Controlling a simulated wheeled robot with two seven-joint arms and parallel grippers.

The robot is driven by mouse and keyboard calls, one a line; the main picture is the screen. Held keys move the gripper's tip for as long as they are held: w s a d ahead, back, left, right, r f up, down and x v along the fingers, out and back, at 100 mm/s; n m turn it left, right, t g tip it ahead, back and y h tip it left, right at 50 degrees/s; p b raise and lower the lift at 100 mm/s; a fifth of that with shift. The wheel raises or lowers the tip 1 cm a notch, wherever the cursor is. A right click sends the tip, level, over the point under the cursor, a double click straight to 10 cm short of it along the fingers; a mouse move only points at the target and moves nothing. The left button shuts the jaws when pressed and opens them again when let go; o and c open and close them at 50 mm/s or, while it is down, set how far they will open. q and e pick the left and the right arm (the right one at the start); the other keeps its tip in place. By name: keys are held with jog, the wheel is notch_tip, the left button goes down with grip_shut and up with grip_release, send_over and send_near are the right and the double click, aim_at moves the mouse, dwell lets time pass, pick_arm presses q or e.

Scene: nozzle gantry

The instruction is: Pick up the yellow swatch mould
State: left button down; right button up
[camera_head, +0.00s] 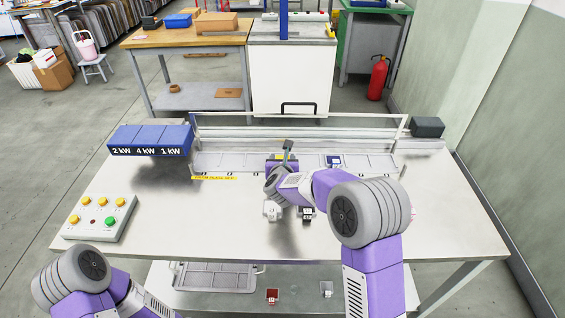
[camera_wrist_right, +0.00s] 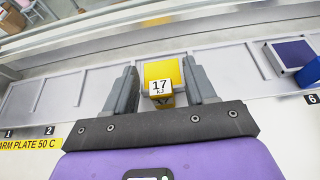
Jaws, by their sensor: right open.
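The yellow swatch mould (camera_wrist_right: 162,72) shows in the right wrist view as a yellow block with a white label reading "17 KJ". It is on the pale slotted warm plate (camera_wrist_right: 62,97). My right gripper (camera_wrist_right: 160,75) is open, with one grey finger on each side of the mould; I cannot tell whether they touch it. In the head view my right arm hides most of the mould and its gripper. Only part of my left arm shows at the lower left; its gripper is out of frame.
A blue mould (camera_wrist_right: 293,52) sits right of the yellow one, near the label 6. White (camera_head: 271,210) and dark (camera_head: 307,214) small pieces are on the table by my arm.

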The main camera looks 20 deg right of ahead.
grip_shut()
